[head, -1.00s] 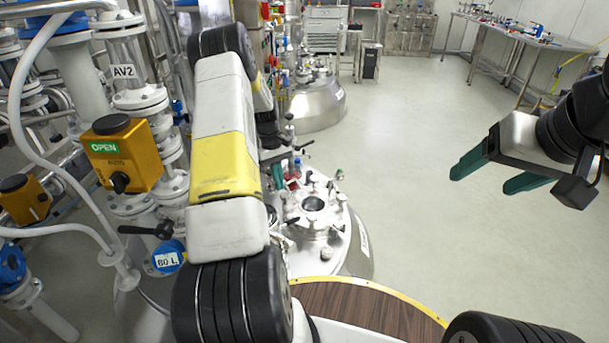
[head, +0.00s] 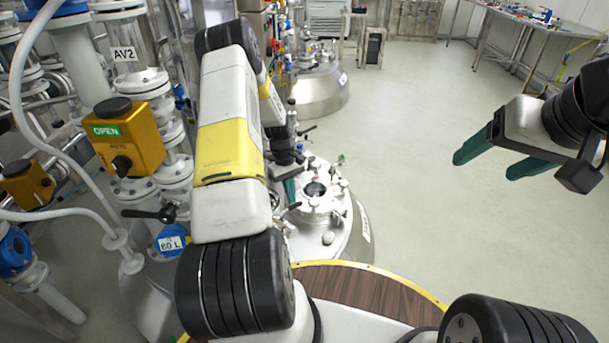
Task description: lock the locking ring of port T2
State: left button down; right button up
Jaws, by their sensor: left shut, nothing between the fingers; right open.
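A steel vessel lid (head: 330,238) with several small ports and fittings stands just right of my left arm. Its top carries a round dark opening (head: 316,189). No T2 label is legible, and I cannot tell which fitting is the locking ring of port T2. My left gripper (head: 290,200) shows green fingers at the left side of the lid fittings, partly behind my arm. It is shut and empty; whether it touches a fitting is unclear. My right gripper (head: 492,164) is open and empty over the floor at the right, well apart from the vessel.
A yellow valve actuator marked OPEN (head: 124,142), pipes and a blue-capped fitting (head: 172,241) crowd the left. Another steel vessel (head: 318,96) stands behind. A steel bench (head: 530,32) is at the back right. The floor (head: 430,230) at right is clear.

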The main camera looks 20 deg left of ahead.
pick_arm(q)
jog(key=shift+s+d+m, duration=0.3)
jog(key=shift+d+m, duration=0.2)
jog(key=shift+d, duration=0.05)
jog(key=shift+s+d+m, duration=0.3)
jog(key=shift+d+m, duration=0.2)
jog(key=s+d+m+g+y, duration=0.1)
jog(key=s+d+m, duration=0.3)
jog(key=s+m, duration=0.1)
jog(key=shift+s+m+y, duration=0.35)
jog(key=shift+m+y, duration=0.05)
jog(key=shift+m, duration=0.4)
jog(key=shift+s, duration=0.1)
